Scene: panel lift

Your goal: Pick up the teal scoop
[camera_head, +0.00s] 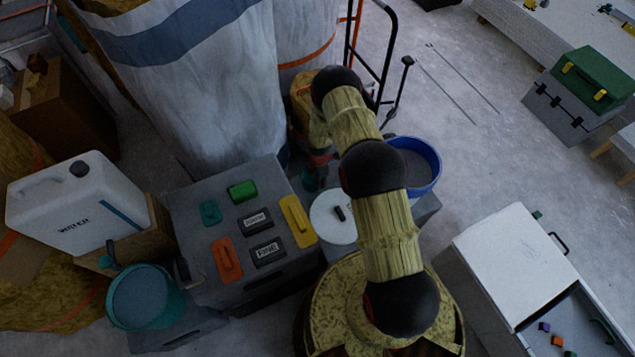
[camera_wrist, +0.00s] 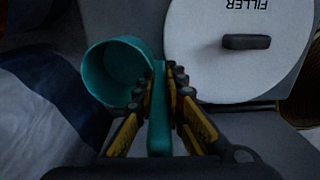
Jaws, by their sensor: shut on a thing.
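The teal scoop (camera_wrist: 113,72) has a round hollow cup and a straight handle. In the wrist view my gripper (camera_wrist: 162,78) is shut on the handle, with a finger on each side of it. The cup lies to the left of the fingers, its open mouth facing the camera. In the head view the scoop (camera_head: 311,181) shows only as a small teal patch below my gripper (camera_head: 319,160), partly hidden and dark. I cannot tell whether the scoop touches anything beneath it.
A white lid marked FILLER (camera_wrist: 225,75) with a dark handle is close right of the scoop. A grey case (camera_head: 200,285) carries several coloured blocks. A large whitish sack (camera_head: 215,90) stands left of my gripper. A blue bucket (camera_head: 436,165) is right of my arm. Open floor lies further right.

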